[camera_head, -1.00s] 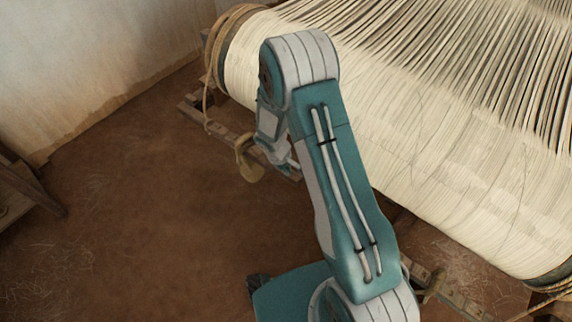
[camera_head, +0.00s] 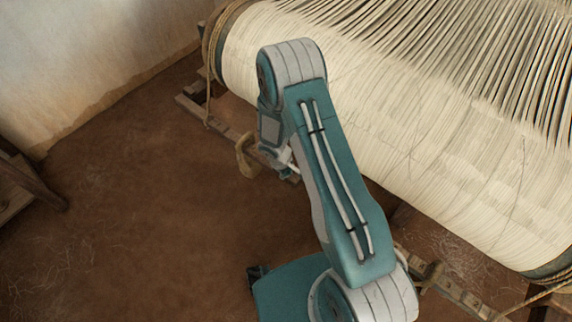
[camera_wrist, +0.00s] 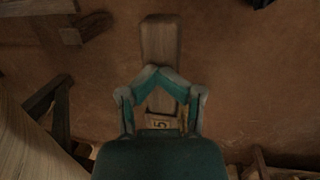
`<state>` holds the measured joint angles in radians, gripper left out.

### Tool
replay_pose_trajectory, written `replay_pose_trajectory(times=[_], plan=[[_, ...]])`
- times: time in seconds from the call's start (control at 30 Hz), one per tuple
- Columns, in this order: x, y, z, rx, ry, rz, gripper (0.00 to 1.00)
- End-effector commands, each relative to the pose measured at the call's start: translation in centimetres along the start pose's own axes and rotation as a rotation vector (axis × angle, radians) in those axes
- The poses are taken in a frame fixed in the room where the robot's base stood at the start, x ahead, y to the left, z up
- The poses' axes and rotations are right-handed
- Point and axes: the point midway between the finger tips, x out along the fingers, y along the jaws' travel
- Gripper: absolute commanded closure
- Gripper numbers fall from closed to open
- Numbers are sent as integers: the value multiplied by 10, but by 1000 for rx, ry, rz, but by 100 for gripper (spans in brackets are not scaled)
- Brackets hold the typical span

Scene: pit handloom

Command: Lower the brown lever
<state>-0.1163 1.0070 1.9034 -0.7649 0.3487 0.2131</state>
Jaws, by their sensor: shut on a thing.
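The brown lever (camera_wrist: 160,42) is a flat wooden bar in the wrist view. It runs up the picture from between my fingers, with its far end past the fingertips. My gripper (camera_wrist: 161,71) is shut on the bar, with its teal and grey fingers bent inward around it. A small plate with a dark mark shows at the finger bases. In the head view my gripper (camera_head: 287,172) is small and partly behind my arm, low beside the loom's frame. I cannot make out the lever clearly there.
The loom's large roll of cream threads (camera_head: 400,140) fills the upper right. Bare earth floor (camera_head: 140,210) lies open at left, with a wooden piece (camera_head: 35,182) at the left edge.

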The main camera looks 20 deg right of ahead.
Motion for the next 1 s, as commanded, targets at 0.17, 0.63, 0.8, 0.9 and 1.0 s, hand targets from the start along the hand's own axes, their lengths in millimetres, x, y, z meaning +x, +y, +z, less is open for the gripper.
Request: replay_pose_trajectory(times=[0.17, 0.63, 0.8, 0.9, 1.0], plan=[[-31, 2, 5, 4, 3, 2, 100], [-115, 3, 16, 4, 4, 3, 100], [-128, 2, 18, 2, 2, 3, 100], [-129, 2, 19, 2, 0, 2, 100], [-129, 2, 19, 2, 0, 2, 100]])
